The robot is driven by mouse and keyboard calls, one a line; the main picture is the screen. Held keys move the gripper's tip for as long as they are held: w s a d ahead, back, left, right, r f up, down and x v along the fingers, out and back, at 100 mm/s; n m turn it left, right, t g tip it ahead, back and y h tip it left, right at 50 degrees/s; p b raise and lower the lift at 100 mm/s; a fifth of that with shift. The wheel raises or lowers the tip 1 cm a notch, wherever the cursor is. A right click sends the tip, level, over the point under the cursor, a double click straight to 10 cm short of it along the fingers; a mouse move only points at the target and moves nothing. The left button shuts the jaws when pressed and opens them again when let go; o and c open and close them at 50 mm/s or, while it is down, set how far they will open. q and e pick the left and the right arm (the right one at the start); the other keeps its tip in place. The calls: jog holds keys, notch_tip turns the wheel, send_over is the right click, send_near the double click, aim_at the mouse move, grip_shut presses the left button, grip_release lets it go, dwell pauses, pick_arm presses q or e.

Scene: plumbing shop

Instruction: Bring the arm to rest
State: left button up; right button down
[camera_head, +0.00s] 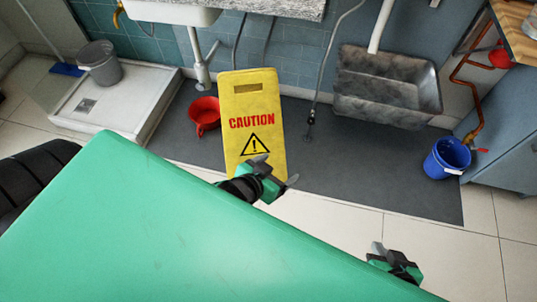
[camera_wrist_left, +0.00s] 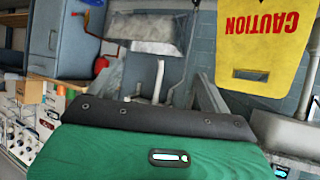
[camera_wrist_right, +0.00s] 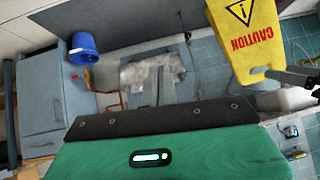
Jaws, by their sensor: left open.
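My left gripper (camera_head: 276,169) is in the middle of the head view, in front of the lower part of a yellow caution sign (camera_head: 242,97). Its two fingertips are apart with nothing between them. My right gripper (camera_head: 384,254) is lower and to the right, above the pale tiled floor. Its fingers show only in part, and I see nothing held in it. The sign also shows in the left wrist view (camera_wrist_left: 262,50) and in the right wrist view (camera_wrist_right: 240,45). I cannot tell from the head view whether the left gripper touches the sign.
A grey trough sink (camera_head: 388,85) hangs on the wall. A blue bucket (camera_head: 446,158) stands at the right by a cabinet (camera_head: 510,135). A red pot (camera_head: 204,115) is left of the sign. A shower tray (camera_head: 130,100) holds a grey bucket (camera_head: 100,62). The dark mat (camera_head: 370,170) has bare room.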

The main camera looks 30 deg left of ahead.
pick_arm(q)
jog(key=s+d+f+g+h, duration=0.1)
jog(key=s+g, duration=0.2)
jog(key=s, duration=0.4)
jog(key=shift+d+f+m, duration=0.25)
jog(key=shift+f+m, duration=0.05)
jog(key=shift+m, duration=0.1)
jog(key=shift+f, duration=0.1)
pick_arm(e)
jog(key=shift+w, duration=0.1)
